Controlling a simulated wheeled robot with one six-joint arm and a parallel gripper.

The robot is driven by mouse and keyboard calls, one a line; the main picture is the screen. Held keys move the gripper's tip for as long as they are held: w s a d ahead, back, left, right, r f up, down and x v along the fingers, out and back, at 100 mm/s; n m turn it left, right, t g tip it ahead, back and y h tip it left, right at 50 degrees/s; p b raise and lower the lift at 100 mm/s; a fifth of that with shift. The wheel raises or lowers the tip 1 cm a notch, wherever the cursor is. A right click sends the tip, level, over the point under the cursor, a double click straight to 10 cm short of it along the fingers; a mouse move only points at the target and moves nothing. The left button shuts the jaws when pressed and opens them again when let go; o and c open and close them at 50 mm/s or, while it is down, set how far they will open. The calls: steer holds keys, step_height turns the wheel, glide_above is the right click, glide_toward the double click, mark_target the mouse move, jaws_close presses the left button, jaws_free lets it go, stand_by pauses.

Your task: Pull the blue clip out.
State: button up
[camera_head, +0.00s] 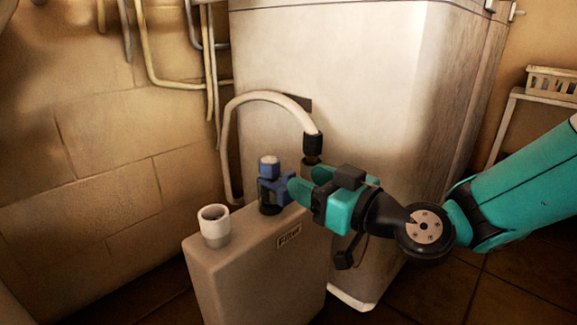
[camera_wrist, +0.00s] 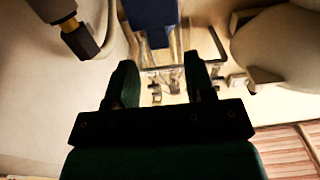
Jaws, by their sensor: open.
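The blue clip (camera_head: 281,190) sits on the dark fitting (camera_head: 267,208) on top of the filter box (camera_head: 255,262). I cannot tell whether a finger touches the clip. The fingers hide part of its right side.
A pale hose (camera_head: 262,96) arches to a black connector (camera_head: 312,144) just above my gripper. A white cup-like port (camera_head: 214,222) stands on the box's left. The pale cabinet (camera_head: 330,60) is behind. Pipes (camera_head: 145,45) run along the wall.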

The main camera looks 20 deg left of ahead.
mark_target(289, 172)
steer(key=x, duration=0.5)
steer(key=shift+a, duration=0.1)
